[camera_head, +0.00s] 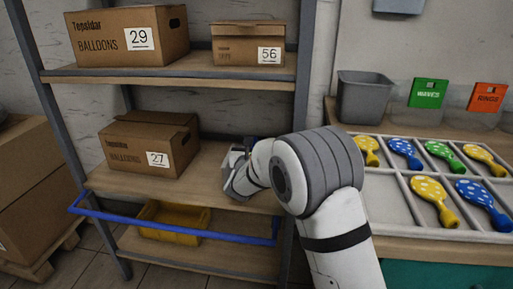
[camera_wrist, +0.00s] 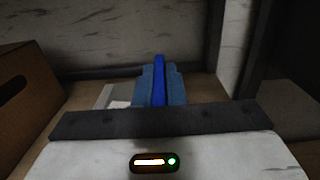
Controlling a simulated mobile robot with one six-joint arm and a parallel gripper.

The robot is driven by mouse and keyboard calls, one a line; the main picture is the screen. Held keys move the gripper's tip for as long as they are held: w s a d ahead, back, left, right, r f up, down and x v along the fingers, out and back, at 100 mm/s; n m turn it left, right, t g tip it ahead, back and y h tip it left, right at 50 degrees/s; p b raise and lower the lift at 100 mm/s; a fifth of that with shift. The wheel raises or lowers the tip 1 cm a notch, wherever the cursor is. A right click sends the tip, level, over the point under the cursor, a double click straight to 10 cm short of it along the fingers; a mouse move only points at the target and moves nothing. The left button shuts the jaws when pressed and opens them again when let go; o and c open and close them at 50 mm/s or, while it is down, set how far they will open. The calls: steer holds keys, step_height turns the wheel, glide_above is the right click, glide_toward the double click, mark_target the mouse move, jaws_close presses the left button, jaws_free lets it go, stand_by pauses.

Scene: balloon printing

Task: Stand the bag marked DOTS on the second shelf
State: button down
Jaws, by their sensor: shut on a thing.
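My gripper (camera_head: 236,172) reaches in over the right part of the shelf board (camera_head: 215,170) that carries the box marked 27. In the wrist view its two blue-grey fingers (camera_wrist: 159,85) are shut on a thin, upright blue item (camera_wrist: 159,70), seen edge-on. No DOTS marking can be read, so I cannot confirm that it is the bag. In the head view the item is mostly hidden by my gripper and arm. I cannot tell whether its bottom touches the board.
The box marked 27 (camera_head: 150,145) stands left of my gripper. Boxes 29 (camera_head: 125,38) and 56 (camera_head: 245,45) stand on the board above. A blue rail (camera_head: 170,222) crosses the front below, before a yellow bin (camera_head: 172,218). A rack post (camera_head: 300,80) stands close right.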

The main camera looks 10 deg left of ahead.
steer(key=c, duration=1.5)
jaws_free()
steer(key=shift+f, duration=0.1)
steer(key=shift+r, duration=0.25)
steer(key=s+p, duration=0.2)
steer(key=s, duration=1)
steer(key=shift+d, duration=0.35)
